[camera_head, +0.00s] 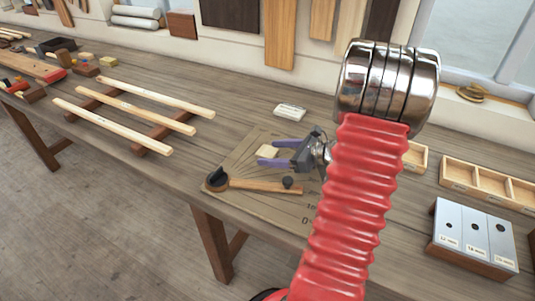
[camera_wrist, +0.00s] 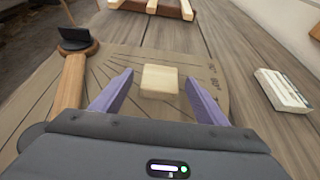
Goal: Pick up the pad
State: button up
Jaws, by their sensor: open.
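A small pale cream block (camera_head: 267,152), which seems to be the pad, lies on a flat board with drawn angle lines. In the wrist view the block (camera_wrist: 160,81) sits ahead of my gripper (camera_wrist: 159,76), between the two purple fingers, with a gap on both sides. My gripper (camera_head: 268,150) is open and holds nothing. In the head view its fingers reach from the right towards the block.
A wooden-handled tool with a black knob (camera_head: 265,186) lies on the lined board (camera_head: 240,160), left of my gripper in the wrist view. A white labelled block (camera_head: 290,112) lies behind. Wooden strips (camera_head: 125,108) rest at left; a drill-block stand (camera_head: 473,238) and compartment tray (camera_head: 490,180) stand right.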

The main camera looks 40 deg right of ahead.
aim_at(274, 153)
jog(key=shift+c, duration=0.2)
jog(key=c, duration=1.1)
notch_tip(274, 153, up, 10)
dwell(0.7)
